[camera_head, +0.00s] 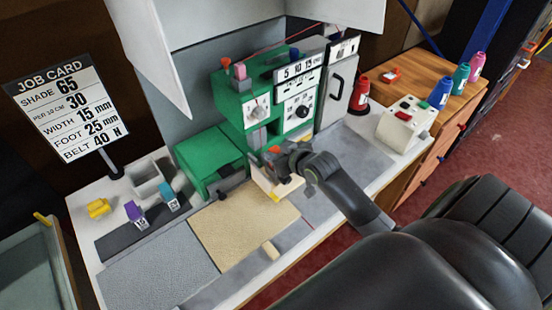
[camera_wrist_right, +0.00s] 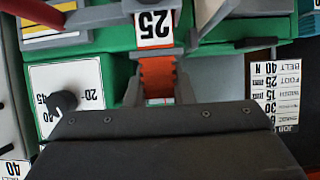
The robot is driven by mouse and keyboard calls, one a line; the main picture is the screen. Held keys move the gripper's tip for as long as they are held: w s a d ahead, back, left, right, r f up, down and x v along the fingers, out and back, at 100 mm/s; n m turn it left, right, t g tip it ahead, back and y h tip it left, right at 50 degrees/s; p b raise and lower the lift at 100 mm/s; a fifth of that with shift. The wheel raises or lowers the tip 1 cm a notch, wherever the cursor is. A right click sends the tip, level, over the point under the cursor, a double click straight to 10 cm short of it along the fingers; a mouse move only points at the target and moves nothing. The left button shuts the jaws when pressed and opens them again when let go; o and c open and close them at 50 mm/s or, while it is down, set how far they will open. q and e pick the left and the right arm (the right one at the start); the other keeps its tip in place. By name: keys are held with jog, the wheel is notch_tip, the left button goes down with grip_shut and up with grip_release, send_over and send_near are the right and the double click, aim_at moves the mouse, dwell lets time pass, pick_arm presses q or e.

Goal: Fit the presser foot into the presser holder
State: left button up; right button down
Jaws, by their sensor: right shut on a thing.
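My right gripper (camera_head: 274,160) is at the front of the green sewing machine (camera_head: 234,112). In the right wrist view its two fingers (camera_wrist_right: 158,88) are closed on the sides of an orange presser foot (camera_wrist_right: 157,72). A white "25" label (camera_wrist_right: 154,24) shows just beyond it. The foot's orange top (camera_head: 275,149) shows beside the gripper in the head view. The presser holder is not clearly visible behind the foot and gripper, so I cannot tell whether they touch. The purple foot (camera_head: 133,212) and teal foot (camera_head: 169,196) stand at the left. My left gripper is out of view.
The job card (camera_head: 65,105) reads foot 25 mm. A tan rug piece (camera_head: 235,228) lies before the machine. A yellow piece (camera_head: 97,208) and grey bin (camera_head: 150,178) are at the left. A control box (camera_head: 404,124) and several thread cones stand at the right.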

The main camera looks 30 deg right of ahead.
notch_tip(320, 180, down, 3)
jog(key=shift+r, duration=0.2)
jog(key=shift+f, duration=0.2)
jog(key=c, duration=1.3)
grip_release()
jog(key=shift+o, duration=0.2)
jog(key=shift+r, duration=0.1)
